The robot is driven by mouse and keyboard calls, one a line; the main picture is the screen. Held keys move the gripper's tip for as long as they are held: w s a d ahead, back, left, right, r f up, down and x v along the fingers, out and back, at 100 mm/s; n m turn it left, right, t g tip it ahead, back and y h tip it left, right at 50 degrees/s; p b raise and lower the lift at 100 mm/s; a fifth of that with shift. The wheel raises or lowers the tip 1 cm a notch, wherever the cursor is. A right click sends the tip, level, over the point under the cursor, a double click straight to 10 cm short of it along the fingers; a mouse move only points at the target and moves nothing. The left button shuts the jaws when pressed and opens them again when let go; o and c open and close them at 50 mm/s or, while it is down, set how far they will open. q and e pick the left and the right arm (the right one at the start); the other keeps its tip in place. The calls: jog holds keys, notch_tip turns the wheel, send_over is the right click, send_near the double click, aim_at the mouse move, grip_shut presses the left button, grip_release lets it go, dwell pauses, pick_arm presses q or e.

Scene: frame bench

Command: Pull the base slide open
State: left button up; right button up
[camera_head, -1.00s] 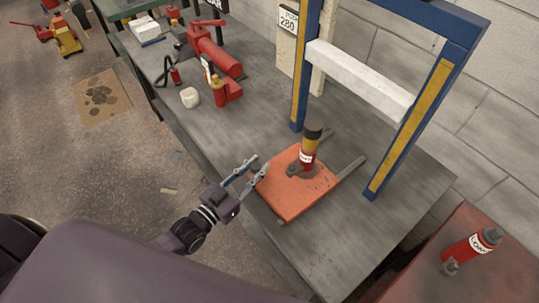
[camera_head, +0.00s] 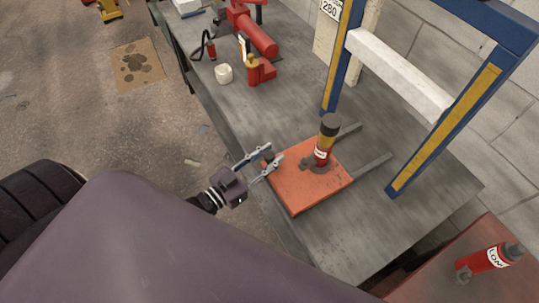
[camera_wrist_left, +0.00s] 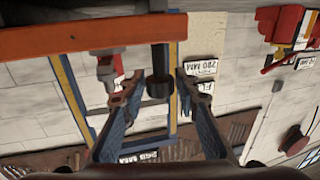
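The base slide is an orange plate (camera_head: 298,198) on grey rails at the front of the grey bench. A red bottle jack (camera_head: 321,153) with a yellow and black upper part stands upright on it. My left gripper (camera_head: 275,153) is at the plate's near left corner. In the left wrist view, the dark handle (camera_wrist_left: 159,88) is between the fingertips, and the orange plate (camera_wrist_left: 75,38) spans the top. Exact finger contact is hard to see. My right gripper is not in view.
A blue and yellow press frame (camera_head: 420,140) with a white crossbeam (camera_head: 395,72) stands behind the slide. Bare rails (camera_head: 372,166) extend behind the plate. A red surface with a red can (camera_head: 490,259) is at lower right. The floor left of the bench is mostly clear.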

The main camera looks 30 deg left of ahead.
pick_arm(q)
jog(key=shift+o, duration=0.9)
jog(key=v, duration=1.2)
jog(key=shift+f, duration=0.1)
jog(key=s+a+f+n+g+y, duration=0.1)
jog(key=s+f+g+y, duration=0.15)
jog(key=f, duration=0.75)
jog(key=s+a+f+g+y, duration=0.1)
jog(key=s+a+f+g, duration=0.15)
jog(key=f, duration=0.85)
jog(key=s+a+f+n+g+y, duration=0.1)
jog(key=s+f+g+y, duration=0.2)
jog(key=f, duration=0.7)
jog(key=s+d+f+g, duration=0.3)
jog(key=s+f, duration=0.3)
jog(key=s, duration=0.3)
jog(key=s+d+f+g, duration=0.3)
jog(key=s+f+g, duration=0.1)
jog(key=s+f, duration=0.3)
jog(key=s, duration=0.2)
jog(key=shift+s+d+g, duration=0.35)
jog(key=shift+s+g, duration=0.05)
